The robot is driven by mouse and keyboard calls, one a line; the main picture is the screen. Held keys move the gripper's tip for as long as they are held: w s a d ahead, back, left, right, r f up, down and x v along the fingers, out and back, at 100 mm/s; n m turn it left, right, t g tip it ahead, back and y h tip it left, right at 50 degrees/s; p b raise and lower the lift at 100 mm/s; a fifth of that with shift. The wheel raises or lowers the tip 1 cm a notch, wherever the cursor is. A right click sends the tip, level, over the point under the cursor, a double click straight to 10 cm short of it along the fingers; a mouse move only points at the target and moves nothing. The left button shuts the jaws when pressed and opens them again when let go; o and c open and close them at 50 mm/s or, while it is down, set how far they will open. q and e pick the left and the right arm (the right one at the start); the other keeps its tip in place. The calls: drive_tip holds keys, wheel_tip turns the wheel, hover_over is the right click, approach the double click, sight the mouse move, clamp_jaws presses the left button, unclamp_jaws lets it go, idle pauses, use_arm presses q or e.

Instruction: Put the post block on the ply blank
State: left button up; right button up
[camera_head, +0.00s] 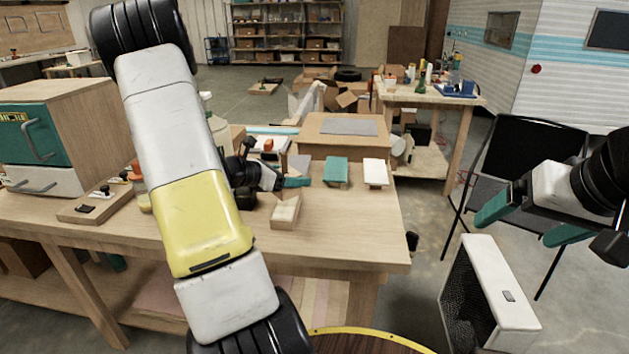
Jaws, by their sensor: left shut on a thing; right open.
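My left gripper (297,182) is over the workbench, its teal fingers pointing right. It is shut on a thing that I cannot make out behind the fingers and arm. A pale wooden block (285,213) shows just below the fingers in the picture; I cannot tell whether it touches them. A grey piece (300,163) shows just behind the fingertips. A teal-topped block (336,170) and a white-topped block (375,172) lie to the right. I cannot tell for sure which piece is the post block or the ply blank. My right gripper (520,224) is open and empty, right of the bench.
The workbench (350,235) has clear room at its front right. A wooden box with a grey sheet (348,127) stands at its back. A teal-fronted cabinet (60,135) and a small wooden board with knobs (95,205) are at left. A white heater-like box (490,295) stands below my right gripper.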

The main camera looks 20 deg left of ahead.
use_arm(q)
drive_tip(key=shift+w, duration=0.25)
drive_tip(key=shift+f, duration=1.75)
drive_tip(key=o, duration=1.5)
drive_tip(key=shift+f, duration=0.15)
drive_tip(key=shift+s+a+r, duration=0.1)
drive_tip(key=shift+a+r, duration=0.05)
drive_tip(key=shift+r, duration=0.05)
drive_tip(key=v, duration=1.1)
drive_tip(key=shift+s+a+r, duration=0.1)
drive_tip(key=shift+s+a, duration=0.05)
drive_tip(key=shift+s, duration=0.2)
